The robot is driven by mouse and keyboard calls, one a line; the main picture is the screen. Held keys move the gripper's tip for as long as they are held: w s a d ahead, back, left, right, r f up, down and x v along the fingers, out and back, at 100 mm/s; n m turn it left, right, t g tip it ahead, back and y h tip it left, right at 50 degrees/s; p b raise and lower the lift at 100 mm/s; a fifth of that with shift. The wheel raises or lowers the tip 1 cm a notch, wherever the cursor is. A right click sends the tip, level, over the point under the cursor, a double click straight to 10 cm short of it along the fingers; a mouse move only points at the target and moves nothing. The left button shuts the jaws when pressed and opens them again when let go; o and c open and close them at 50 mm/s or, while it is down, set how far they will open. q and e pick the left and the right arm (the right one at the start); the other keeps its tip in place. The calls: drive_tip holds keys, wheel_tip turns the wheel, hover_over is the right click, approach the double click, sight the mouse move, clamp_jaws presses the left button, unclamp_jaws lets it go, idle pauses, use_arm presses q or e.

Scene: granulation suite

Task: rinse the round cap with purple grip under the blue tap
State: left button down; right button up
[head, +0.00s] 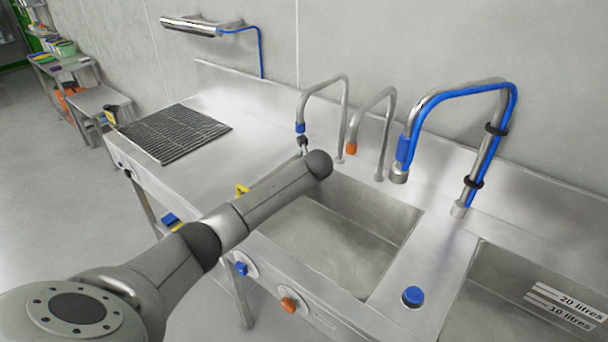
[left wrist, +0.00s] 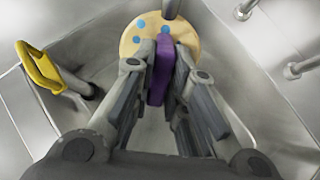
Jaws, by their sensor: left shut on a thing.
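The round cap (left wrist: 140,35) is a cream disc with several blue spots, in the left wrist view. Its upright purple grip (left wrist: 161,72) is between the fingers of my left gripper (left wrist: 163,85), which is shut on it. A dark pipe end (left wrist: 172,8) shows at the disc's far edge; whether they touch I cannot tell. In the head view the blue tap (head: 300,128) is a steel spout with a blue collar over the sink's back left. My left arm reaches to just below it and hides the cap.
An orange-collared tap (head: 351,149) and a thick spout with blue hose (head: 403,150) stand to the right. A yellow handle (left wrist: 40,67) is left of my gripper. Blue (head: 241,268) and orange (head: 288,305) knobs are on the sink front. The left basin (head: 335,245) looks empty.

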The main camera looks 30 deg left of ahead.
use_arm(q)
drive_tip(key=shift+w+r, duration=0.1)
idle(0.5)
drive_tip(key=shift+w+d+p, duration=0.3)
drive_tip(key=shift+w+d, duration=0.05)
drive_tip(key=shift+d, duration=0.1)
drive_tip(key=shift+s+a+p, duration=0.45)
drive_tip(key=shift+a+p, duration=0.05)
drive_tip(key=shift+p, duration=0.45)
drive_tip(key=shift+s+d+r+p, duration=0.15)
drive_tip(key=shift+s+d+p, duration=0.35)
drive_tip(key=shift+p, duration=0.45)
drive_tip(key=s+d+p, duration=0.4)
drive_tip(key=shift+s+d+f+p, duration=0.2)
drive_tip(key=shift+s+d+p, duration=0.15)
